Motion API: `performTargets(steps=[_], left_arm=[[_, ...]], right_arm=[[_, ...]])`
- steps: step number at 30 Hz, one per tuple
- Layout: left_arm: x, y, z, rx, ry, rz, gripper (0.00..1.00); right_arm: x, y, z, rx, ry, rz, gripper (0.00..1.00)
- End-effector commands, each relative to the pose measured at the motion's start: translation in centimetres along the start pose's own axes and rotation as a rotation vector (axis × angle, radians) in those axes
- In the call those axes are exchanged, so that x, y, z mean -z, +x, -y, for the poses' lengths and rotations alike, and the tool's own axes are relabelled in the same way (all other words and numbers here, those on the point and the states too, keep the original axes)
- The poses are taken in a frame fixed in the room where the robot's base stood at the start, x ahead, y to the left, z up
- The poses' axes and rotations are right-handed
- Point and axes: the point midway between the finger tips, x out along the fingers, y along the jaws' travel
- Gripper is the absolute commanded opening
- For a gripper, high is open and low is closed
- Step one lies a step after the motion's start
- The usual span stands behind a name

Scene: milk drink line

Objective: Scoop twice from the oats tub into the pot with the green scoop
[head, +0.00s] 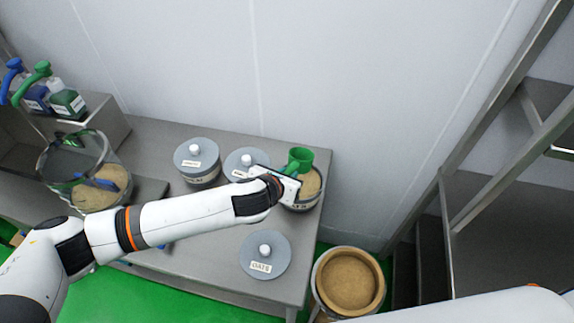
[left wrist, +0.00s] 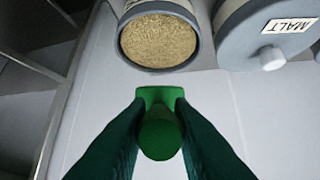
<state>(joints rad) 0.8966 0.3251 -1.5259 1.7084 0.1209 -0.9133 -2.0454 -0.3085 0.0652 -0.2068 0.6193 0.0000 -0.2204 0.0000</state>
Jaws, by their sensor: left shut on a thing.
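My left gripper (head: 292,178) is shut on the green scoop (head: 299,158), at the right end of the table. In the left wrist view the scoop (left wrist: 160,132) sits between the dark fingers (left wrist: 160,108). The open oats tub (head: 303,207) holds pale grain (left wrist: 158,42); the scoop is close by it, apart from the grain in the wrist view. Whether the scoop holds oats I cannot tell. The grey lid marked OATS (head: 265,257) lies flat on the table's front. The clear pot (head: 45,170) stands at the far left, with tan grain showing in or behind it. My right gripper is out of view.
Two lidded grey tubs (head: 197,161) (head: 245,162) stand left of the oats tub; the wrist view shows one marked MALT (left wrist: 287,27). Bottles with blue and green tops (head: 68,101) are at far left. A round tan-filled container (head: 349,280) stands beyond the table's right edge, near metal steps.

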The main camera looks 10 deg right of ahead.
Motion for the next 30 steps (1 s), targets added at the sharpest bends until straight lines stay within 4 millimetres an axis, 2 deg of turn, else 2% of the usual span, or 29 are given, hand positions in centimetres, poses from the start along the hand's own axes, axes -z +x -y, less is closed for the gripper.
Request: performTargets(steps=[10, 19, 21, 30], left_arm=[[-1.1, 1.2, 0.0, -0.004, 0.002, 0.143, 0.0], [-3.0, 2.9, -0.1, -0.004, 0.003, 0.347, 0.0], [-4.0, 3.5, 0.0, -0.005, 0.003, 0.358, 0.0], [-5.8, 4.9, 0.0, -0.005, 0.003, 0.354, 0.0]], right_arm=[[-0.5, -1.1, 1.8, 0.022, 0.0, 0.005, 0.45], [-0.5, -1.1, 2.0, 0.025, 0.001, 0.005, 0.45], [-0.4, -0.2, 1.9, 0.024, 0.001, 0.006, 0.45], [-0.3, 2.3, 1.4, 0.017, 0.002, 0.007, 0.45]])
